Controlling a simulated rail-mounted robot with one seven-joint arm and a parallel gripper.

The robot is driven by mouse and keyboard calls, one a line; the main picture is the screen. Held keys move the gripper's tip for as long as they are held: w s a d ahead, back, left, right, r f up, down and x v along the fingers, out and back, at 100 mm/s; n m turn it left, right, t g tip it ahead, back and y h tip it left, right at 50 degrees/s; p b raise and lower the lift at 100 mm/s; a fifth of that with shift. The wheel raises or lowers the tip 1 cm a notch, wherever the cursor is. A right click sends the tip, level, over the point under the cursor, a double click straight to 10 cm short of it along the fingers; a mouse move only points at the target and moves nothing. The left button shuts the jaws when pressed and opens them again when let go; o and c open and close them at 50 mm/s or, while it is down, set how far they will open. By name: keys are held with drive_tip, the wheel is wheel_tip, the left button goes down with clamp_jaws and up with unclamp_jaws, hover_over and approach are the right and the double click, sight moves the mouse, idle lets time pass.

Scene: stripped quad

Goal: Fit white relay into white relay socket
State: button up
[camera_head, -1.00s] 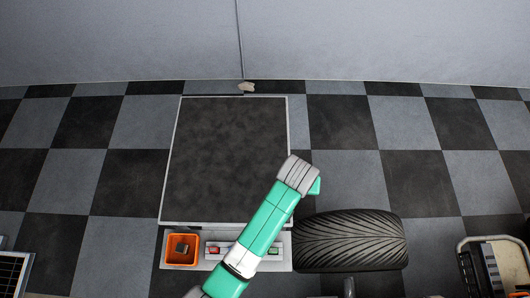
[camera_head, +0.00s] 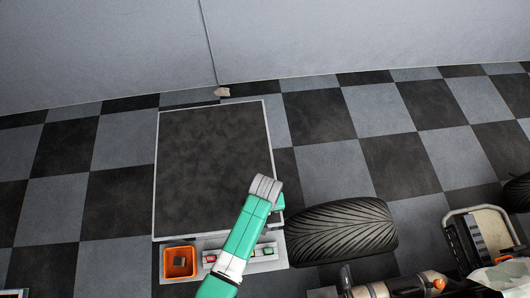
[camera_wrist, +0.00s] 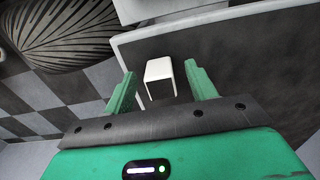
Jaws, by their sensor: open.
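A white block (camera_wrist: 159,70), apparently the white relay, shows in the wrist view near the edge of a dark-topped panel. My gripper (camera_wrist: 160,72) is open, with one green finger on each side of the block in the picture. I cannot tell whether the block is between the fingers or just beyond them, and no contact shows. In the head view my arm covers this spot, and the gripper's fingers cannot be seen. A light strip (camera_head: 262,266) with small red and green parts lies at the panel's near edge, partly behind my arm. I cannot pick out the white relay socket.
The dark panel (camera_head: 205,165) with a pale rim is otherwise bare. An orange bin (camera_head: 167,263) holding a grey block (camera_head: 179,262) stands at its near left. A large black tyre (camera_head: 340,230) lies close at the right. A crate-like item (camera_head: 480,230) stands further right.

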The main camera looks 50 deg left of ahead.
drive_tip(key=shift+f, duration=0.1)
drive_tip(key=shift+c, duration=0.5)
drive_tip(key=c, duration=1)
drive_tip(key=shift+o, duration=0.2)
drive_tip(key=shift+w+r, duration=0.1)
drive_tip(key=shift+r, duration=0.55)
wheel_tip(320, 180, up, 3)
drive_tip(key=shift+f+p, duration=0.2)
drive_tip(key=shift+p, duration=0.25)
drive_tip(key=s+d+r+p, duration=0.1)
drive_tip(key=s+d, duration=0.9)
drive_tip(key=s, duration=0.2)
drive_tip(key=shift+s, duration=0.35)
